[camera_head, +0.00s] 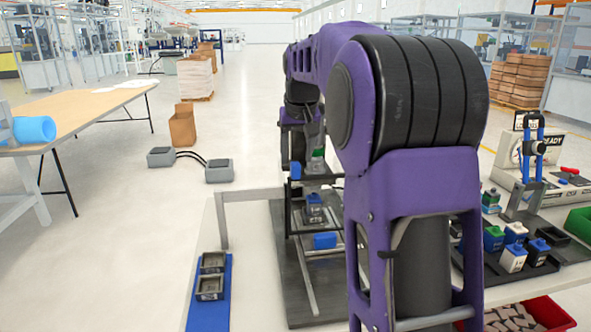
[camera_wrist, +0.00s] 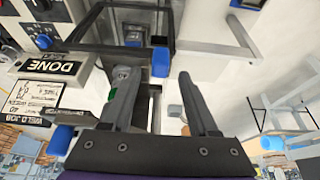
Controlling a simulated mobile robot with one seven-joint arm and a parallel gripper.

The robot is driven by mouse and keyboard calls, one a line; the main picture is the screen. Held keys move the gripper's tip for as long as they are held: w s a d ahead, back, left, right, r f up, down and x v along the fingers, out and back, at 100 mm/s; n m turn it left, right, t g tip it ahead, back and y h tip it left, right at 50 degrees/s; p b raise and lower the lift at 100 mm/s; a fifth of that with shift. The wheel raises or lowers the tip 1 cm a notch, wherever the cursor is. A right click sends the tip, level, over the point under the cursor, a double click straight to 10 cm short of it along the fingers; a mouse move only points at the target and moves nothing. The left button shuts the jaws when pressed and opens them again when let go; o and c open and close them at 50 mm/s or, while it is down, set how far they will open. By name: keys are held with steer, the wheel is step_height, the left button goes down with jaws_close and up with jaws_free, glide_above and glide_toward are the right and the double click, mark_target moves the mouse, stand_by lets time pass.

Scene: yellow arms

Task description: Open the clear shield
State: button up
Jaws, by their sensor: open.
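My gripper (camera_wrist: 155,75) is open in the wrist view, its two dark fingers apart with nothing held between them. A blue block (camera_wrist: 160,62), perhaps a handle, shows just beyond the fingertips, beside a dark frame (camera_wrist: 105,47). The clear shield itself is hard to make out; the dark frame may be its edge. In the head view, the station stands on a dark base plate (camera_head: 290,275), with a small blue block (camera_head: 325,240) low on it. My purple arm hides much of the station and my gripper there.
A blue mat (camera_head: 208,318) with two dark trays lies left of the station. To the right are several small blue, white and green containers (camera_head: 513,258), a READY station (camera_head: 530,140) and a red bin (camera_head: 545,312).

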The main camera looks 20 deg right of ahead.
mark_target(296, 164)
steer(key=shift+x, duration=2.05)
jaws_close()
